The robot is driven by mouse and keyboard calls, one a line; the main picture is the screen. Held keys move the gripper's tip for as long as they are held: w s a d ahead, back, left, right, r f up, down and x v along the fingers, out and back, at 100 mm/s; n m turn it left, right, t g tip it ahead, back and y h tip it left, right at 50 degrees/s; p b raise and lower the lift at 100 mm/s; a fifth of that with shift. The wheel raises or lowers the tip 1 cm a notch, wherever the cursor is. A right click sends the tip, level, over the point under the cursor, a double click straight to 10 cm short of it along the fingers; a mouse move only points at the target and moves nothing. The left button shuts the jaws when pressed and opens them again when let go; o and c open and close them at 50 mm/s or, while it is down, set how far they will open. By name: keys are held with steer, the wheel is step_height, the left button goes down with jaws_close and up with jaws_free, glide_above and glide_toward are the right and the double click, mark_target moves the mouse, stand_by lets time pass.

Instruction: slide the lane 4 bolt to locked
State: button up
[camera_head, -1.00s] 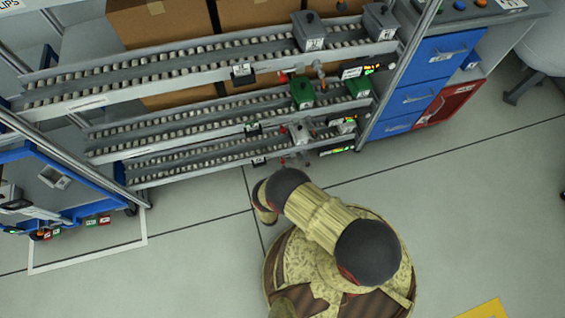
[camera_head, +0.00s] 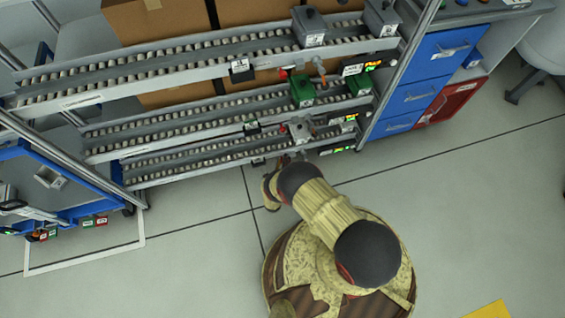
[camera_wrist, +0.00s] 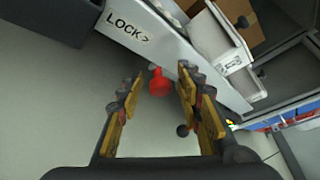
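In the wrist view a red knob (camera_wrist: 159,84) stands out from a light grey rail (camera_wrist: 178,45), which carries a "LOCK >" label (camera_wrist: 128,27) with its arrow along the rail. The knob appears to be the bolt's handle; no lane number is readable there. My gripper (camera_wrist: 162,76) is open, its yellow-padded fingers on either side of the knob with gaps on both sides. I cannot tell how deep the knob sits between them. In the head view my gripper is mostly hidden by my arm, close to the lowest lane of the roller rack (camera_head: 170,175).
A white box-like part (camera_wrist: 225,45) is beyond the rail. Green bins (camera_head: 302,92) and grey bins (camera_head: 308,25) stand on the rack's lanes.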

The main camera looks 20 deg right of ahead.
steer(key=shift+c, duration=0.7)
steer(key=c, duration=0.7)
steer(key=shift+d, duration=0.1)
jaws_close()
